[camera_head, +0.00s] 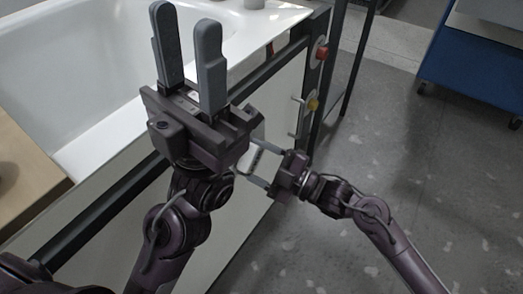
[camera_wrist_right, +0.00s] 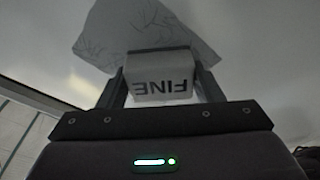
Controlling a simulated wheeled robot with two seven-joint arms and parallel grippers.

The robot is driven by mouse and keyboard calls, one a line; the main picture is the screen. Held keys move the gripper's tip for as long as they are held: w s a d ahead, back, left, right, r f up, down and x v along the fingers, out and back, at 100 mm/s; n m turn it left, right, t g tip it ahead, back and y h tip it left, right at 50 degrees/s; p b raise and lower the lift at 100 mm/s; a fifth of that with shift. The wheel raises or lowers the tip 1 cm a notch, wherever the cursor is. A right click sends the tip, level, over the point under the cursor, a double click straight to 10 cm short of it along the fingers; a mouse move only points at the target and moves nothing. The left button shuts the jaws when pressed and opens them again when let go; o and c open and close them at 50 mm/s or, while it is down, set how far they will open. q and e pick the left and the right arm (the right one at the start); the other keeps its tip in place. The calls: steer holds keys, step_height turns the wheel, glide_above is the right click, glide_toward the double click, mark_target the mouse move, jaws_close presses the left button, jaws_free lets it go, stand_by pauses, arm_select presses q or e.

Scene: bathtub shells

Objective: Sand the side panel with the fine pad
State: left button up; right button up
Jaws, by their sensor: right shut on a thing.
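The white side panel (camera_head: 281,90) of the bathtub shell stands below a dark rail. My right gripper (camera_head: 259,165) is shut on the fine pad (camera_head: 251,159) in front of the panel. In the right wrist view, the white pad (camera_wrist_right: 160,85), printed FINE upside down, sits between both fingers. Beyond it, a grey patch with scratch-like lines (camera_wrist_right: 150,28) shows on the pale panel surface (camera_wrist_right: 270,65). I cannot tell if the pad touches it. My left gripper (camera_head: 187,35) is open and empty, fingers up, over the tub; it hides part of the rail.
The white tub (camera_head: 75,75) fills the upper left, with a wooden board (camera_head: 22,178) at the left edge. A blue cart (camera_head: 475,75) stands upper right. The grey floor (camera_head: 400,150) between is clear.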

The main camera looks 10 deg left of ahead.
mark_target(266, 122)
steer(key=shift+s+a+p, duration=0.2)
steer(key=shift+s, duration=0.35)
steer(key=shift+s+a+p, duration=0.15)
steer(key=shift+s, duration=0.35)
steer(key=shift+w+d+r+p, duration=0.1)
steer(key=shift+w+r+p, duration=0.05)
steer(key=shift+r+p, duration=1.1)
steer(key=shift+w+d+f, duration=0.2)
steer(key=shift+w, duration=0.6)
steer(key=shift+w+d+r+b, duration=0.1)
steer(key=shift+w+d+b, duration=0.15)
steer(key=shift+w, duration=0.25)
steer(key=shift+w+d+b, duration=0.1)
steer(key=shift+w+b, duration=0.25)
steer(key=shift+w, duration=0.15)
steer(key=shift+w+d+b, duration=0.35)
steer(key=shift+w, duration=0.5)
steer(key=shift+w+d+b, duration=0.3)
steer(key=shift+w+b, duration=0.05)
steer(key=shift+w, duration=0.5)
steer(key=shift+w+d+b, duration=0.2)
steer(key=shift+w+b, duration=0.25)
steer(key=shift+w, duration=0.2)
steer(key=shift+w+d+b, duration=0.2)
steer(key=shift+w+b, duration=0.2)
steer(key=shift+w, duration=0.2)
steer(key=shift+w+d+r, duration=0.1)
steer(key=shift+w+d, duration=0.05)
steer(key=shift+w, duration=0.3)
